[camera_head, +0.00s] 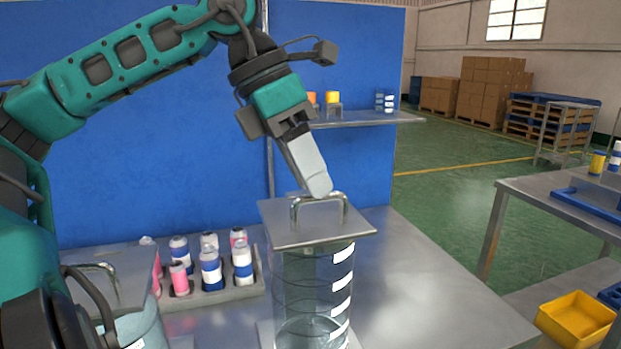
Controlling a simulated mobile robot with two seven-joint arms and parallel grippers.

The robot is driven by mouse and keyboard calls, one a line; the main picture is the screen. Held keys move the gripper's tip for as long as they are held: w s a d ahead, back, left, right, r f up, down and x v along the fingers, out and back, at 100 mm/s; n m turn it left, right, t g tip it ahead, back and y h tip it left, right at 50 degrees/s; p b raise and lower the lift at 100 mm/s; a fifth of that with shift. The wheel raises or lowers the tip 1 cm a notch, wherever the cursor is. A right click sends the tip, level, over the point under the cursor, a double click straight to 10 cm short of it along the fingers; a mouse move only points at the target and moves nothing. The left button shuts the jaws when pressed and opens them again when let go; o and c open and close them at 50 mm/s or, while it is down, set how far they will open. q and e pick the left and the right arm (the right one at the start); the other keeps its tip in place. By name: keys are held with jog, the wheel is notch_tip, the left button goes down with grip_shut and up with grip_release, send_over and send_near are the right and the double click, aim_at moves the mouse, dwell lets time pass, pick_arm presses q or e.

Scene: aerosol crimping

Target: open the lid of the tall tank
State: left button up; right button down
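The tall tank (312,290) is a clear cylinder with white marks down its side, standing on the steel table in the middle of the view. Its square grey metal lid (283,232) lies over the top and carries a bent metal handle (345,207). My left gripper (319,190) comes down from the upper left, with its pale fingers at the top of the handle. The fingers overlap from this side, so I cannot tell whether they are closed on the handle. My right gripper is not in view.
A rack (212,296) of pink and blue-white cans stands left of the tank. Another lidded vessel (140,328) is at the lower left, partly hidden by my arm. A shelf (365,118) is behind. The steel table (420,290) is clear to the right.

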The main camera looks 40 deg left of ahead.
pick_arm(q)
jog(key=shift+w+d+f, duration=0.1)
jog(key=shift+d+f, duration=0.05)
jog(key=shift+f, duration=0.25)
grip_shut()
dwell(0.5)
